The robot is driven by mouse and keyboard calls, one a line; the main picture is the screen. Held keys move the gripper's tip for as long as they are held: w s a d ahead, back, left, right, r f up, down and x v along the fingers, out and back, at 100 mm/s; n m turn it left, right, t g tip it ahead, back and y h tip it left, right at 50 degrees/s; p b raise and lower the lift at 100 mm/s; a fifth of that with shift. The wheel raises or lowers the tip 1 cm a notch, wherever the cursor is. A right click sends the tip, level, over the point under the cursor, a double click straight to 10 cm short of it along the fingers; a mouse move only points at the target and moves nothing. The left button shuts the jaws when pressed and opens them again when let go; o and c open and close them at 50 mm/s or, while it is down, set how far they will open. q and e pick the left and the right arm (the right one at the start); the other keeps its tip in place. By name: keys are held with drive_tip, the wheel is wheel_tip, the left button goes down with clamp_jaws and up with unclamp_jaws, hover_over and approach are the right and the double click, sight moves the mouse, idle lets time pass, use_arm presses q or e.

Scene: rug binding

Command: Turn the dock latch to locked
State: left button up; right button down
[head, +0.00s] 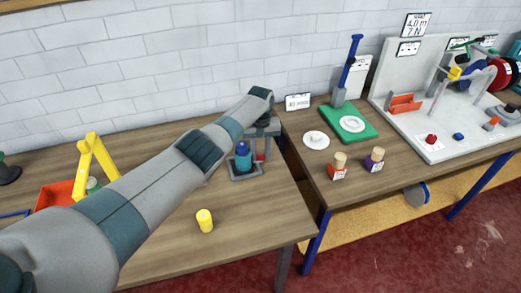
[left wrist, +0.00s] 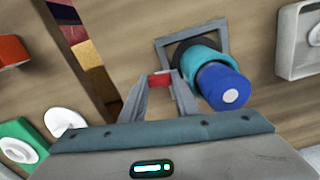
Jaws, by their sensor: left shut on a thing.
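The dock is a grey square frame (head: 246,174) on the left table, holding an upright cylinder (head: 243,157) with a teal body and blue top. In the left wrist view the dock frame (left wrist: 165,42) surrounds the base of the teal and blue cylinder (left wrist: 222,85). A small red piece beside the dock, apparently the latch (left wrist: 159,80), lies between the fingertips of my left gripper (left wrist: 160,84). My left gripper (head: 262,150) is shut on this red piece and points down at the dock's right side. The latch's turn position cannot be told. My right gripper is out of view.
A yellow cylinder (head: 205,220) stands in front of the dock. An orange bin (head: 55,194) is at the left. A gap separates the right table, with its green base (head: 365,132), white discs and two small wooden-topped pegs.

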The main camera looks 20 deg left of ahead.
use_arm(q)
drive_tip(key=shift+w+r+n, duration=0.15)
drive_tip(key=shift+r+n, duration=0.1)
drive_tip(key=shift+n, duration=0.65)
drive_tip(key=o, duration=1)
drive_tip(key=shift+o, duration=0.2)
drive_tip(key=shift+f, duration=0.15)
drive_tip(key=shift+p, duration=0.35)
